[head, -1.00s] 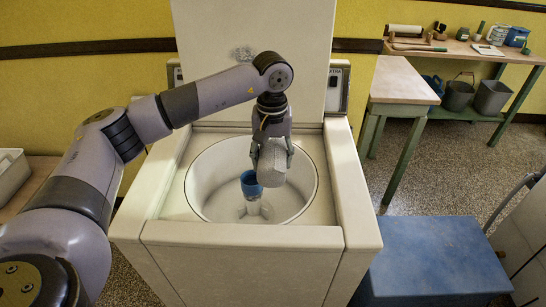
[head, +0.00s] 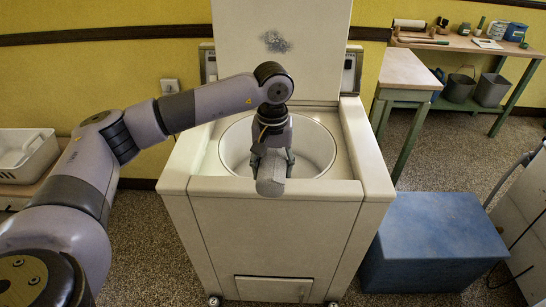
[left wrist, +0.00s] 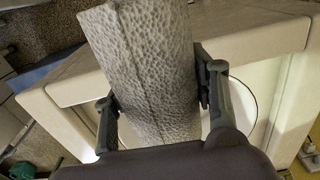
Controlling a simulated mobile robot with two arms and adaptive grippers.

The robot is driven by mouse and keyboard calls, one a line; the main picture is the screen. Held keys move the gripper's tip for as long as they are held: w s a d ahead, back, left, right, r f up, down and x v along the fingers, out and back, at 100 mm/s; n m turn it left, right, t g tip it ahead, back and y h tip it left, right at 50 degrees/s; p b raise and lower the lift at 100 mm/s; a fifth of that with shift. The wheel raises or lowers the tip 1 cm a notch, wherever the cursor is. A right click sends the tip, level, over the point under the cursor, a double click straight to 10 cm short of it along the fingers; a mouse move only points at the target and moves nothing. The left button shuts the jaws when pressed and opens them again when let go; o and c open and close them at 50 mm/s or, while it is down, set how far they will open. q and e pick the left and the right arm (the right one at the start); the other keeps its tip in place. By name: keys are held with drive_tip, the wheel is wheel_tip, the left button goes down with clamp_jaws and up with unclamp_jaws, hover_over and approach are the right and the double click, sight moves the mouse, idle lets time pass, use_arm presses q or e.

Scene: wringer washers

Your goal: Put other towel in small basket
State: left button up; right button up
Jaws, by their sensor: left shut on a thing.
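A grey, textured rolled towel (head: 270,187) is held in my left gripper (head: 272,165), above the front rim of the open washer (head: 275,225). In the left wrist view the towel (left wrist: 150,70) fills the space between the two fingers of the gripper (left wrist: 158,100). A white basket (head: 40,160) stands on a surface at the left edge of the head view, partly cut off. Something pale lies in it, too unclear to name. My right gripper is out of view.
The washer's lid (head: 290,60) stands up behind its tub. A blue box (head: 430,240) sits on the floor at the right. A small green-legged table (head: 408,70) and a workbench with tools (head: 460,47) stand behind. Speckled floor lies clear left of the washer.

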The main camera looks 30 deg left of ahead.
use_arm(q)
drive_tip(key=s+d+f+m, duration=0.2)
drive_tip(key=s+d+f, duration=0.1)
drive_tip(key=s+f, duration=0.5)
drive_tip(key=s+d+f+m, duration=0.2)
drive_tip(key=s+d+f, duration=0.2)
drive_tip(key=s+f, duration=0.4)
drive_tip(key=s, duration=0.2)
drive_tip(key=shift+s+f+m, duration=0.15)
drive_tip(key=shift+s+m, duration=0.15)
drive_tip(key=shift+s, duration=0.05)
